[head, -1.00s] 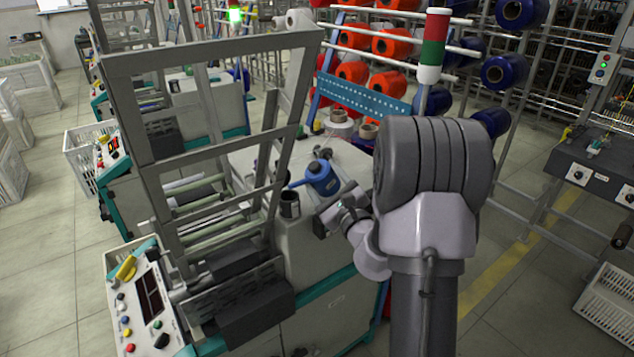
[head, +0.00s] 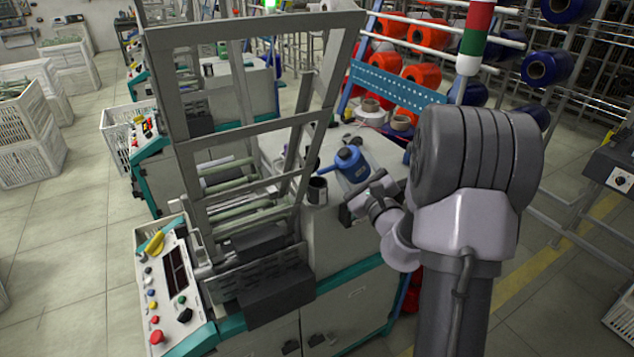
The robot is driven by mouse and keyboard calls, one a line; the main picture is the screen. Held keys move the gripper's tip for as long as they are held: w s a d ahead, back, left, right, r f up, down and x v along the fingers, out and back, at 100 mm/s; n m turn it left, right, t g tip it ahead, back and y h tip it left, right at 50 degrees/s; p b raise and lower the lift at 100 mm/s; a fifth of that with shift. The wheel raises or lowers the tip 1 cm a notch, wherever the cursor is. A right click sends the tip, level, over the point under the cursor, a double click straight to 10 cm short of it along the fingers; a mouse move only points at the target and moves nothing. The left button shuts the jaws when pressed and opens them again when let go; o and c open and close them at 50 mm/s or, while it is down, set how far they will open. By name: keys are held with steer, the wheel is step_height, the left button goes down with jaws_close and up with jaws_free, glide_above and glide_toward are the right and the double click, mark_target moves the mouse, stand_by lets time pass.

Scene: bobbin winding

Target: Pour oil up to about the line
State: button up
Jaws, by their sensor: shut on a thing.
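A blue oil can (head: 351,164) with a long thin spout stands out at the right end of the machine top. Its spout points left toward a small dark cup (head: 317,190). My gripper (head: 359,192) is at the can's near side and shut on it. The can looks about upright, and its spout tip is close to the cup's rim. I cannot tell whether the can is lifted clear of the top. The oil level and any line in the cup are too small to see.
The winding machine's grey frame (head: 258,30) rises left of the cup. A control panel (head: 172,285) with coloured buttons is at the front left. Yarn cones (head: 402,122) and a blue perforated rail (head: 398,88) lie behind the can. A red and green signal light (head: 473,38) stands behind my arm.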

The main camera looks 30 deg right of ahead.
steer(key=shift+a+r+n+y+b, duration=0.15)
steer(key=shift+r+n+y+b, duration=0.15)
steer(key=shift+r+n+b, duration=0.85)
steer(key=shift+c, duration=0.2)
stand_by(3.5)
steer(key=shift+f, duration=0.2)
steer(key=shift+f+m+p, duration=0.5)
steer(key=shift+m+p, duration=0.3)
steer(key=shift+m, duration=0.15)
steer(key=shift+f+m, duration=0.4)
steer(key=shift+r+m+h+p, duration=0.5)
steer(key=shift+m+p, duration=0.2)
steer(key=shift+p, duration=0.55)
steer(key=shift+r+m+g+p, duration=0.15)
steer(key=shift+m+g+p, duration=0.15)
steer(key=shift+m+p, duration=0.75)
steer(key=shift+a+m+p, duration=0.1)
steer(key=shift+m+p, duration=0.35)
steer(key=shift+p, duration=0.65)
steer(key=shift+f, duration=0.2)
